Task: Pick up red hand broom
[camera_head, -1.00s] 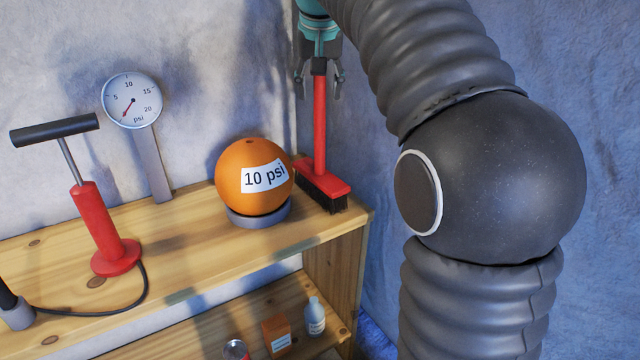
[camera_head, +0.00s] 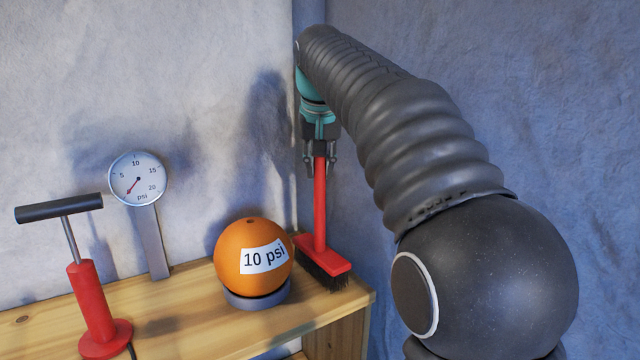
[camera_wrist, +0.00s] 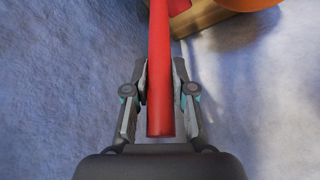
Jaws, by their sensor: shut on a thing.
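The red hand broom (camera_head: 320,205) stands upright at the right end of the wooden shelf, red head and dark bristles down. Its bristles look to be at the shelf top; I cannot tell whether they touch it. My gripper (camera_head: 320,165) is around the top of the broom's handle, pointing down. In the wrist view the red handle (camera_wrist: 161,85) runs between the two fingers of my gripper (camera_wrist: 161,90), which are closed on it. The broom's head is mostly out of the wrist view.
An orange ball labelled 10 psi (camera_head: 252,262) sits on a grey ring (camera_head: 258,298) just left of the broom. A pressure gauge (camera_head: 137,180) and a red hand pump (camera_head: 92,300) stand further left on the shelf (camera_head: 190,305). Walls rise close behind and right.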

